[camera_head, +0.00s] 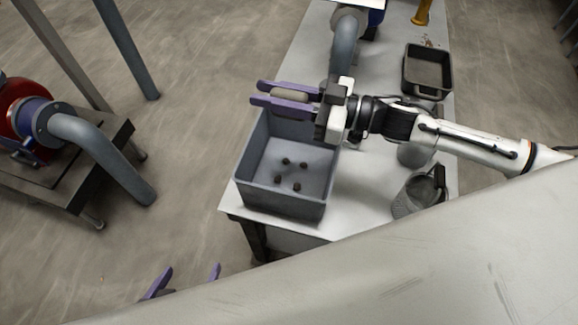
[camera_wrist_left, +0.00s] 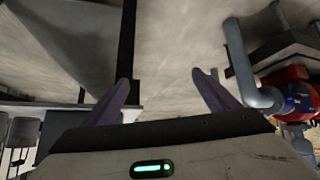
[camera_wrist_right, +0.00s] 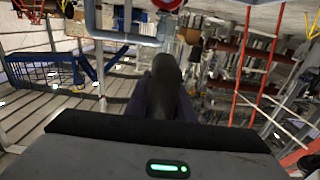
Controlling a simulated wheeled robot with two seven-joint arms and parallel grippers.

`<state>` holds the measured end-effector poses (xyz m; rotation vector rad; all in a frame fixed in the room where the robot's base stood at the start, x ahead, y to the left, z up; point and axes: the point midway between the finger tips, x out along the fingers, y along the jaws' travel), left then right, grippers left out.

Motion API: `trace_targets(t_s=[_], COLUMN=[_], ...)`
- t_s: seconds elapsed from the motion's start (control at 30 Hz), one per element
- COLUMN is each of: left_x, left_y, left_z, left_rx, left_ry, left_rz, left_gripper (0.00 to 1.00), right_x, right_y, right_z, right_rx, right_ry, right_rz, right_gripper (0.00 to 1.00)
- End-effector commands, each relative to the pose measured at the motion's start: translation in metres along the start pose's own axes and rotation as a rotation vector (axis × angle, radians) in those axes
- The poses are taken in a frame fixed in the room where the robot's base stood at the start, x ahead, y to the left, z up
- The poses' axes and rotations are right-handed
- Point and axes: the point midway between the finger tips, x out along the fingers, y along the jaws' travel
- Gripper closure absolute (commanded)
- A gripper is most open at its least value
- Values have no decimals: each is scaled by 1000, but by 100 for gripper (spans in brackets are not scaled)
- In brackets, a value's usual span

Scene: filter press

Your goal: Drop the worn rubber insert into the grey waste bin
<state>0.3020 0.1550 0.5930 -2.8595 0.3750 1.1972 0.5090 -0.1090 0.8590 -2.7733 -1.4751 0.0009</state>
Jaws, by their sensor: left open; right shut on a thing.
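My right gripper is above the far left edge of the grey waste bin (camera_head: 290,200). The bin is an open box at the near left end of the white table, with several small dark lumps on its floor. My left gripper (camera_head: 184,283) is low at the picture's bottom, left of the bin; in the left wrist view (camera_wrist_left: 165,88) its fingers are apart and empty.
A black tray (camera_head: 428,72) is at the table's far right. A grey mesh jug (camera_head: 418,192) stands on the right side of the table (camera_head: 360,205). A grey bent pipe (camera_head: 345,45) rises behind my right gripper. Another pipe (camera_head: 105,155) and red machinery are at the left.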

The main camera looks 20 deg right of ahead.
Motion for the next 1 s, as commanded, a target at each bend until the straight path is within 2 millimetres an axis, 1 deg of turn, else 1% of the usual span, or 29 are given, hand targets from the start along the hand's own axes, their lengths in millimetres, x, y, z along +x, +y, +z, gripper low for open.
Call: trace_targets(t_s=[0.03,0.1,0.3,0.4,0.5,0.6,0.77,0.8,0.87,0.9,0.93,1.0], left_x=[7,12,28,34,34,33,32,32,32,32,32,32], left_y=[0,0,1,1,1,1,0,0,0,0,0,0], left_z=[6,11,18,23,28,32,32,31,31,31,30,30], left_rx=[1,3,-4,-9,-8,-6,-5,-5,-5,-4,-4,-4], left_ry=[-1,-1,22,24,19,9,9,10,11,12,12,14], left_rz=[1,3,12,15,17,18,17,17,17,17,16,16], left_gripper=[19,19,19,19,19,19,19,19,19,19,19,19], right_x=[0,0,0,0,0,0,0,0,0,0,0,0], right_y=[0,0,0,0,0,0,0,-1,-1,-1,-1,-1], right_z=[9,17,42,50,54,54,52,52,52,53,53,53], right_rx=[0,0,-2,-2,-2,-1,-1,-1,-1,-1,-1,-1], right_ry=[1,1,1,1,1,1,0,0,0,0,0,0], right_rz=[0,0,1,1,1,1,1,1,1,1,1,1], right_gripper=[100,100,100,100,100,100,100,77,67,60,56,56])
